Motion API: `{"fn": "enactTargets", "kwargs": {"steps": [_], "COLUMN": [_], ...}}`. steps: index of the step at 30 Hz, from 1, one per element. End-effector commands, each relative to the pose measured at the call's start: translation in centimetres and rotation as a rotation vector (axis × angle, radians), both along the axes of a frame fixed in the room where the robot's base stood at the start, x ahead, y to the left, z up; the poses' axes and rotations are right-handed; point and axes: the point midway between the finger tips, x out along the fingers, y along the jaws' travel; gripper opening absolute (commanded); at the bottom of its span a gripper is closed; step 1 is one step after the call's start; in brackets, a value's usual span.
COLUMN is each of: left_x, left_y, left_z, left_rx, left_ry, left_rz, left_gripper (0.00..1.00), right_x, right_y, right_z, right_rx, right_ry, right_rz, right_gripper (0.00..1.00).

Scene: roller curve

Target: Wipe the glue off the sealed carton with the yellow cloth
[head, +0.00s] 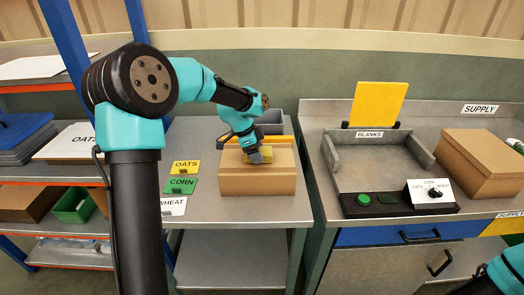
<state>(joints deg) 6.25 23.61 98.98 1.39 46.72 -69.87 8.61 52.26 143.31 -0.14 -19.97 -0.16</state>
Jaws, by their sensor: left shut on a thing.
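The sealed carton (257,184) is a brown box standing on the grey table in the middle of the head view. My left gripper (255,156) reaches down to its top from above and behind. It is shut on the yellow cloth (266,154), which shows as a small folded patch at the carton's top face and looks to be touching it. I cannot make out any glue; the gripper and cloth hide part of the top. Only a piece of my right arm shows at the lower right corner, and its gripper is out of view.
A grey bin (270,122) stands behind the carton. OATS (185,167), CORN (181,185) and WHEAT (172,206) cards lie left of it. On the right bench are a grey BLANKS tray (345,180), a button panel (385,205) and another brown box (480,163).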

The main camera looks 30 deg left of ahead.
Motion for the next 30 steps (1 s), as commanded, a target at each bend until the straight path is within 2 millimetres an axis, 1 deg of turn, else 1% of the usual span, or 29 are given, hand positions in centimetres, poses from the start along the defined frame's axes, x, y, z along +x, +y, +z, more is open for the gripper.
{"fn": "enactTargets", "kwargs": {"steps": [1,2,5,6,9,12,14,15,18,19,22,24,28,29,30], "left_x": [-0.2,-0.3,-0.6,-0.7,-1.1,-1.4,-1.6,-1.4,-1.0,-0.9,-0.6,-0.3,0.1,0.2,0.3], "left_y": [0.3,0.5,1.1,1.4,2.0,2.7,2.9,2.5,1.8,1.6,0.9,0.5,-0.3,-0.5,-0.7], "left_z": [-0.4,0.1,-0.4,-0.1,-0.5,-0.1,-0.4,-0.1,-0.2,0.1,-0.3,0.1,-0.5,0.0,-0.1], "left_rx": [0.000,0.001,0.000,0.000,0.000,0.000,0.002,0.001,0.001,0.001,0.001,0.001,0.000,0.001,0.000], "left_ry": [0.002,-0.001,0.002,-0.001,0.002,0.000,0.001,-0.001,-0.002,-0.002,0.001,-0.001,0.002,-0.001,0.001], "left_rz": [-0.001,-0.003,-0.004,-0.005,-0.009,-0.011,-0.008,-0.008,-0.007,-0.006,-0.002,-0.001,0.004,0.005,0.005], "left_gripper": [0.50,0.50,0.50,0.50,0.50,0.50,0.50,0.50,0.50,0.50,0.50,0.50,0.50,0.50,0.50], "right_x": [0.0,0.0,0.0,0.0,0.0,0.0,0.0,0.0,0.0,0.0,0.0,0.0,0.0,0.0,0.0], "right_y": [0.0,0.0,0.0,0.0,0.0,0.0,0.0,0.0,0.0,0.0,0.0,0.0,0.0,0.0,0.0], "right_z": [0.0,0.0,0.0,0.0,0.0,0.0,0.0,0.0,0.0,0.0,0.0,0.0,0.0,0.0,0.0], "right_rx": [0.000,0.000,0.000,0.000,0.000,0.000,0.000,0.000,0.000,0.000,0.000,0.000,0.000,0.000,0.000], "right_ry": [0.000,0.000,0.000,0.000,0.000,0.000,0.000,0.000,0.000,0.000,0.000,0.000,0.000,0.000,0.000], "right_rz": [0.000,0.000,0.000,0.000,0.000,0.000,0.000,0.000,0.000,-0.001,0.000,0.000,0.000,0.000,0.000], "right_gripper": [0.30,0.30,0.30,0.30,0.30,0.30,0.30,0.30,0.30,0.30,0.30,0.30,0.30,0.30,0.30]}}
